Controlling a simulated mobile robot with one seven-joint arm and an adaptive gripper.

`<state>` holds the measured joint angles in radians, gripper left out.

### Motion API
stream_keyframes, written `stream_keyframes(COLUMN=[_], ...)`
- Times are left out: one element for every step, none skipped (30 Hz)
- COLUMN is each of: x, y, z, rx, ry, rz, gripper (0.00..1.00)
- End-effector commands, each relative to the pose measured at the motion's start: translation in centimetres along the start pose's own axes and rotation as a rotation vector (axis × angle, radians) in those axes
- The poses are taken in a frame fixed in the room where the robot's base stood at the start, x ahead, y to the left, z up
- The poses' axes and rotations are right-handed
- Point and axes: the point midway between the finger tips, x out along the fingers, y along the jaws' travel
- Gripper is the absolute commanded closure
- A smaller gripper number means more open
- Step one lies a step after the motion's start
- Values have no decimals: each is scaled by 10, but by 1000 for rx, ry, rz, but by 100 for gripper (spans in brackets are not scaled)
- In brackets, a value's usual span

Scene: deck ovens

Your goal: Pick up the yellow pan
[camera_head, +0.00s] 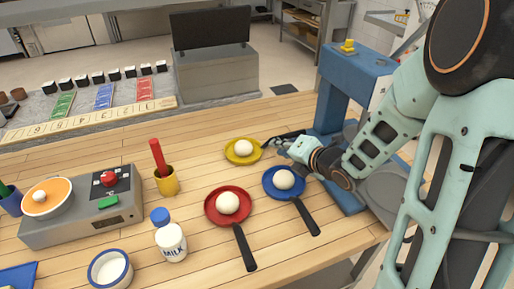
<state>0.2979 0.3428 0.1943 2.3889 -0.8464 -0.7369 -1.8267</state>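The yellow pan (230,155) lies on the wooden table, left of my gripper, with a white ball (243,148) in it. Its dark handle (292,134) points right and slightly away, passing behind my gripper. My gripper (279,144) reaches in from the right, low over the table, with its fingertips at or beside the handle near the pan's rim. At this size I cannot tell whether the fingers touch the handle or how far apart they are.
The blue pan (270,193) and red pan (211,211), each holding a white ball, lie in front. A blue machine (335,70) stands close behind my arm. A milk bottle (171,243), yellow cup (166,185) and grey stove (75,226) are left.

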Motion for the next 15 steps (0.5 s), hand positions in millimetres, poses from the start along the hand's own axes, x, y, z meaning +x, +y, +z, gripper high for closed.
stream_keyframes(x=[4, 6, 7, 8, 10, 13, 16, 19, 24, 28, 32, 37, 41, 45, 50], y=[0, 0, 0, 0, 0, 0, 1, 1, 1, 2, 2, 2, 2, 2, 2], z=[-1, 0, 0, 0, 0, 1, 1, 2, 2, 3, 4, 5, 5, 4, 5], rx=[1, 1, 1, 1, 1, 2, 2, 2, 2, 2, 2, 4, 3, 2, 2], ry=[1, 0, 0, 0, 0, 0, 1, 1, 1, 2, 2, 1, 1, 2, 1], rz=[0, 0, 0, 0, 0, 0, 0, 0, 0, 0, -1, -1, -1, -1, -1], gripper=[81, 81, 81, 81, 81, 81, 81, 81, 81, 81, 81, 81, 81, 81, 81])
